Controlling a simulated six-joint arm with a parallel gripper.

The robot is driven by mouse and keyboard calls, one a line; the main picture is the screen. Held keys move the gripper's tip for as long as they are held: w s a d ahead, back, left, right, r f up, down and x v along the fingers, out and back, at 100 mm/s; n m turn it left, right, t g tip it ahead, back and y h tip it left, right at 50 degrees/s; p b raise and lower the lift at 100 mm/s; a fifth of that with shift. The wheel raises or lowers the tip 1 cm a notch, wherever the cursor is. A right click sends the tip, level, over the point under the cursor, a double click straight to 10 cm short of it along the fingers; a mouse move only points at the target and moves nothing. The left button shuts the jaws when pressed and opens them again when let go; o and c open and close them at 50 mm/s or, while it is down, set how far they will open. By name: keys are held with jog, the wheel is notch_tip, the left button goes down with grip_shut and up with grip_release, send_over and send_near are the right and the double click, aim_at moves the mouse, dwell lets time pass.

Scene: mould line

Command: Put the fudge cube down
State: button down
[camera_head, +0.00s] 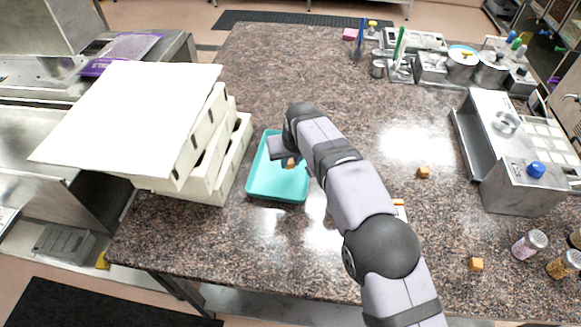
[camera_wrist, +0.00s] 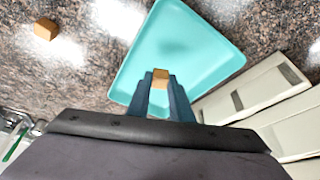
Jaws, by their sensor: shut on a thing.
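A small tan-brown fudge cube (camera_wrist: 160,74) is held between the fingertips of my gripper (camera_wrist: 161,82) in the wrist view. The same cube (camera_head: 291,162) shows small in the head view, beside my gripper (camera_head: 287,158). The gripper is shut on it over a turquoise tray (camera_head: 268,193). The tray (camera_wrist: 199,43) spreads out behind the cube in the wrist view. I cannot tell how high the cube is above the tray floor. The visible part of the tray is empty, and my arm hides its right side in the head view.
Loose fudge cubes lie on the granite counter, one at right (camera_head: 423,172) and one near the front (camera_head: 476,264). White stacked trays (camera_head: 203,165) stand close left of the turquoise tray. A metal machine (camera_head: 525,180) and sprinkle jars (camera_head: 529,244) are at right. The back middle counter is clear.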

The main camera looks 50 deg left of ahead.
aim_at(291, 168)
jog(key=shift+f+p, duration=0.65)
jog(key=shift+f, duration=1.2)
jog(key=shift+f, duration=0.15)
jog(key=c, duration=1.6)
grip_release()
jog(key=shift+r, duration=0.25)
jog(key=b+v, duration=0.3)
jog(key=v, duration=0.9)
jog(key=shift+f+b, duration=0.1)
jog(key=shift+b, duration=0.2)
